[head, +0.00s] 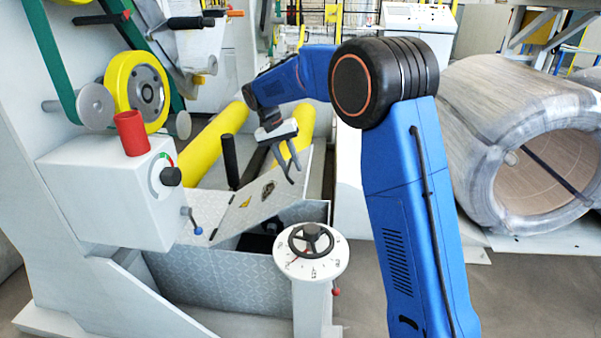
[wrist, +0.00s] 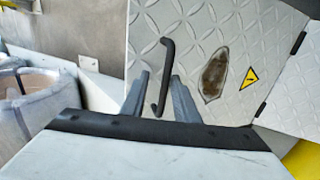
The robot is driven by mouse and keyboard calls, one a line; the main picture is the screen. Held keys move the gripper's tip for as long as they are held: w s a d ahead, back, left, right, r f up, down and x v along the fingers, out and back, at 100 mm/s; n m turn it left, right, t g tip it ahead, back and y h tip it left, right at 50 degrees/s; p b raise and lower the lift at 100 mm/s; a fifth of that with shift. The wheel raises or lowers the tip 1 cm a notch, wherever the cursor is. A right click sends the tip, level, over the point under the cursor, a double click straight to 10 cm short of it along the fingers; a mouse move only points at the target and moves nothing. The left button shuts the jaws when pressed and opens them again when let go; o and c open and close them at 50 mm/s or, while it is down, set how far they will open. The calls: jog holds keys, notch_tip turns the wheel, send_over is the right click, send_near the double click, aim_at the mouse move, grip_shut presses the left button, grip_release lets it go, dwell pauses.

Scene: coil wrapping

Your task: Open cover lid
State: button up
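The cover lid (head: 245,212) is a light grey plate with a yellow warning triangle and a dark oval patch, tilted up on the machine with a dark gap beneath it. In the wrist view the lid (wrist: 210,30) shows its diamond pattern and a black bar handle (wrist: 166,50). My gripper (head: 289,172) is over the upper right part of the lid. In the wrist view my gripper's (wrist: 158,92) two grey fingers stand apart on either side of the handle's lower part, with visible gaps. I cannot tell whether either finger touches it.
A white pedestal with a black handwheel (head: 311,240) stands in front of the lid. A white control box (head: 110,195) with a red cup (head: 131,132) is at left. A large wrapped coil (head: 490,105) lies at right. Yellow rollers (head: 205,143) are behind.

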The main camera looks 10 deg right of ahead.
jog(key=shift+s+d+f, duration=0.2)
jog(key=shift+d+f, duration=0.4)
jog(key=shift+f, duration=0.1)
jog(key=shift+s+d+f, duration=0.2)
jog(key=shift+d+f, duration=0.4)
jog(key=shift+f, duration=0.05)
